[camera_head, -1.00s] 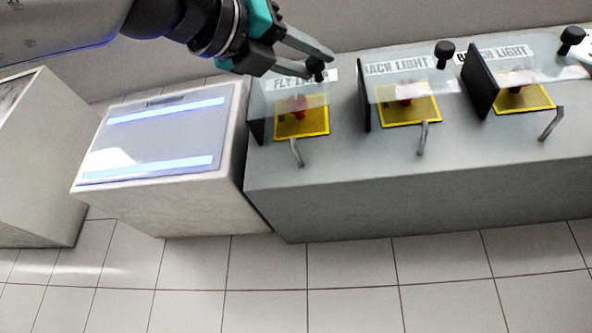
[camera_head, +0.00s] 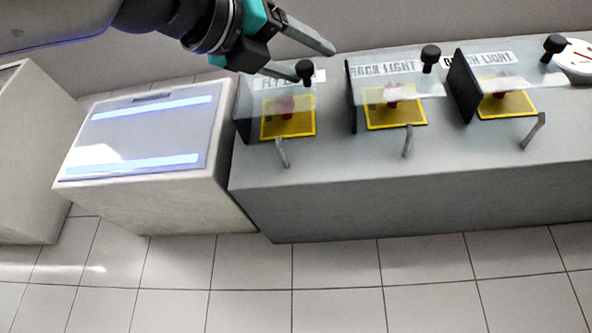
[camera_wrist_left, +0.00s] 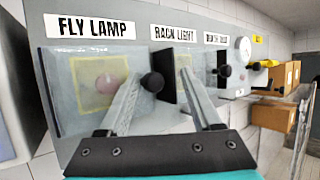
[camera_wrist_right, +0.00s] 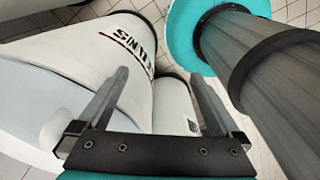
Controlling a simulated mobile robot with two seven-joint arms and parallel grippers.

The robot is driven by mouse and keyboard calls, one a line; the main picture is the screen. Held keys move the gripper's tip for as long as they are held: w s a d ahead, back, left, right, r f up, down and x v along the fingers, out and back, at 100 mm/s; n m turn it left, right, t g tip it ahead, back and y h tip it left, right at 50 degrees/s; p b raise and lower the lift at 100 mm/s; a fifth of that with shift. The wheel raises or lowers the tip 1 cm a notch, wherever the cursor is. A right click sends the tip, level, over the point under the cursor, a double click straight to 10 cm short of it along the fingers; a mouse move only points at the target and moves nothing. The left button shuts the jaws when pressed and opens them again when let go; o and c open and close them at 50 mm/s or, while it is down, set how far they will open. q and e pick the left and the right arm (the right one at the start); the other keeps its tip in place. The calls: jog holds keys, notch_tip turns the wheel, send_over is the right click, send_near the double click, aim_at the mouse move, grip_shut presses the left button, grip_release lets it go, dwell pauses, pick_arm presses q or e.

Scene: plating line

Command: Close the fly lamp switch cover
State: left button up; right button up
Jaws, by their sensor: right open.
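The fly lamp switch cover (camera_head: 249,103) is a clear panel with a black knob (camera_head: 304,70) over a yellow plate (camera_head: 289,124) with a red button, at the left end of the grey console. In the left wrist view the knob (camera_wrist_left: 152,83) shows between the fingers, under the FLY LAMP label (camera_wrist_left: 90,27). I cannot tell how far the cover stands off the plate. My left gripper (camera_head: 318,60) is open, its lower fingertip overlapping the knob; contact is unclear. My right gripper (camera_wrist_right: 152,95) is open and empty, away from the console.
Two similar clear covers with black knobs, the rack light one (camera_head: 430,58) and another (camera_head: 555,46), stand to the right. Bent grey levers (camera_head: 282,152) stick out at the console's front. A slanted display box (camera_head: 150,135) stands left. Tiled floor in front is clear.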

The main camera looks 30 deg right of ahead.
pick_arm(q)
jog(key=shift+s+d+f, duration=0.1)
jog(key=shift+d+f, duration=0.05)
jog(key=shift+f, duration=0.05)
jog(key=shift+f+b, duration=0.15)
jog(key=shift+b, duration=0.15)
jog(key=b+v, duration=0.6)
jog(key=v, duration=0.9)
jog(key=shift+a+r, duration=0.25)
jog(key=shift+r, duration=0.1)
